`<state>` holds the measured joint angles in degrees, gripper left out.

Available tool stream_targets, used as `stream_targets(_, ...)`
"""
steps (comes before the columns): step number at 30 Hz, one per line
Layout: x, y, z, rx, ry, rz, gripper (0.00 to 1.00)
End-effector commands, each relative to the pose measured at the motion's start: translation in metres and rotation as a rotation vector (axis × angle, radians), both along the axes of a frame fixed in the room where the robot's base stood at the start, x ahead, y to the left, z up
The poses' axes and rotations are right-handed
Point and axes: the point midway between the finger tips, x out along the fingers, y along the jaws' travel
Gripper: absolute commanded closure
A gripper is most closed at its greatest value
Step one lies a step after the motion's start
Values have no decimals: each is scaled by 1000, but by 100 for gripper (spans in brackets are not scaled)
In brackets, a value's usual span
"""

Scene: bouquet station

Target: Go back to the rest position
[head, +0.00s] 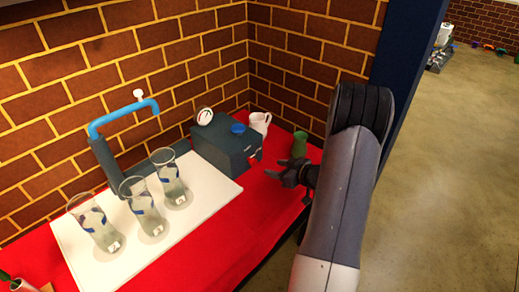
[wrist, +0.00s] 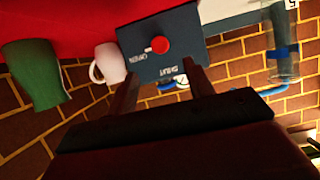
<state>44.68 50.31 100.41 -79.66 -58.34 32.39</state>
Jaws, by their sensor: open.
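My gripper (head: 284,176) is open and empty above the right part of the red table (head: 235,225). Its two spread fingers (wrist: 163,90) show in the wrist view with nothing between them. The dark grey box (head: 226,145) with a round gauge and a blue knob stands left of my gripper, apart from it. In the wrist view the box (wrist: 160,55) shows a red knob and small lettering, beyond my fingertips.
Several glass vases (head: 170,178) stand on a white board (head: 205,203) beside a blue-topped tap (head: 122,115). A brick wall (head: 120,60) borders the table. Open floor (head: 450,180) lies right.

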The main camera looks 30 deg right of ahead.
Motion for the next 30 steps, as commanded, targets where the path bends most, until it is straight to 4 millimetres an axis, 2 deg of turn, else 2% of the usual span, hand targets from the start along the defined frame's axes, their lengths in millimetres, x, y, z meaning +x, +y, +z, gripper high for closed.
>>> stream_targets(5, 15, 6, -6, -1, 0, 4, 50)
stream_targets(18, 81, 30, -35, -1, 0, 1, 50)
stream_targets(23, 93, 35, -40, 0, -1, 1, 50)
stream_targets(30, 93, 34, -40, -12, -5, -1, 50)
